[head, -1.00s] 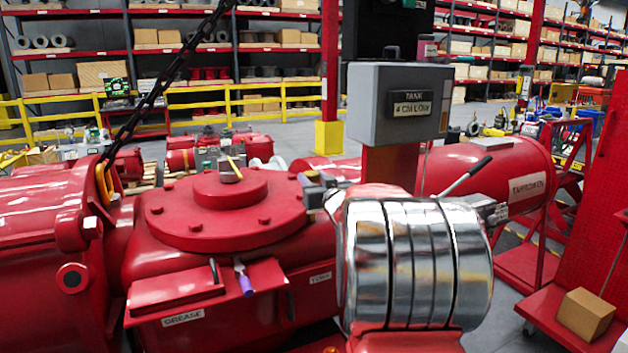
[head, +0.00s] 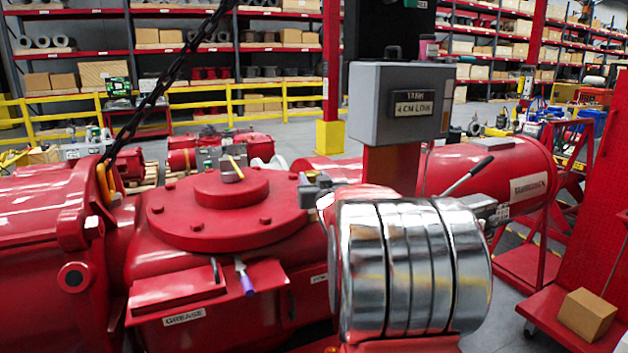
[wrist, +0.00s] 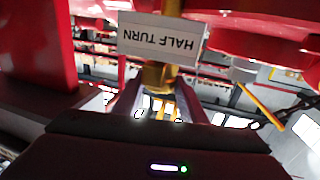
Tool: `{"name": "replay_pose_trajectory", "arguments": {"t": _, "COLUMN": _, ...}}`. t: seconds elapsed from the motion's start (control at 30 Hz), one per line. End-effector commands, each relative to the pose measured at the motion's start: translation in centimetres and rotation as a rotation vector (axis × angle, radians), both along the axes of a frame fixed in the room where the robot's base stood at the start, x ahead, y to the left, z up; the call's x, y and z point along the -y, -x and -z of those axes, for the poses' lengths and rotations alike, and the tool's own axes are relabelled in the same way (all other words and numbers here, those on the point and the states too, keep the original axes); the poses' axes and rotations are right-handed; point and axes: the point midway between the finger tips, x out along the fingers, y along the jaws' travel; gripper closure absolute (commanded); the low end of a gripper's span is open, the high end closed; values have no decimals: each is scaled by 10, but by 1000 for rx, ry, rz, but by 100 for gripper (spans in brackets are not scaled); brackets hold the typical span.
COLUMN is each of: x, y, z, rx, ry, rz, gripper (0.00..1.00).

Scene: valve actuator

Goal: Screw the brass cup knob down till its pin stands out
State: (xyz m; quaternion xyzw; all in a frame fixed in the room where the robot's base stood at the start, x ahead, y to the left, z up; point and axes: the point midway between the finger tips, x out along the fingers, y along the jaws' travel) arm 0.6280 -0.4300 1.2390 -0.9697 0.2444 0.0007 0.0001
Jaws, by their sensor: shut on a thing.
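The brass cup knob (wrist: 160,76) shows in the wrist view, below a white "HALF TURN" tag (wrist: 162,38) that reads upside down. My gripper (wrist: 158,92) has one finger on each side of the knob and is shut on it. The tag covers part of the brass, and I cannot see a pin standing out. In the head view the knob and my gripper are hidden; my large chrome arm link fills the lower middle right.
The red valve actuator (head: 225,215) fills the left and middle of the head view. A grey "TANK" box (head: 398,104) stands behind my arm. A purple-handled tool (head: 245,278) lies on the actuator's ledge. A chain (head: 165,85) hangs at the left. A cardboard box (head: 586,315) sits lower right.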

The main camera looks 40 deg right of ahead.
Motion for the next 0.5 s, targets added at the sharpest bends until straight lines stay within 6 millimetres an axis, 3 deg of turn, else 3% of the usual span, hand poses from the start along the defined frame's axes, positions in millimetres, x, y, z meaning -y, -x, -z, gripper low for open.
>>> {"name": "replay_pose_trajectory", "arguments": {"t": 0.27, "x": 0, "y": 0, "z": 0, "rx": 0, "ry": 0, "rz": 0, "gripper": 44}}
{"name": "replay_pose_trajectory", "arguments": {"t": 0.5, "x": 0, "y": 0, "z": 0, "rx": 1, "ry": 0, "rz": 0, "gripper": 44}}
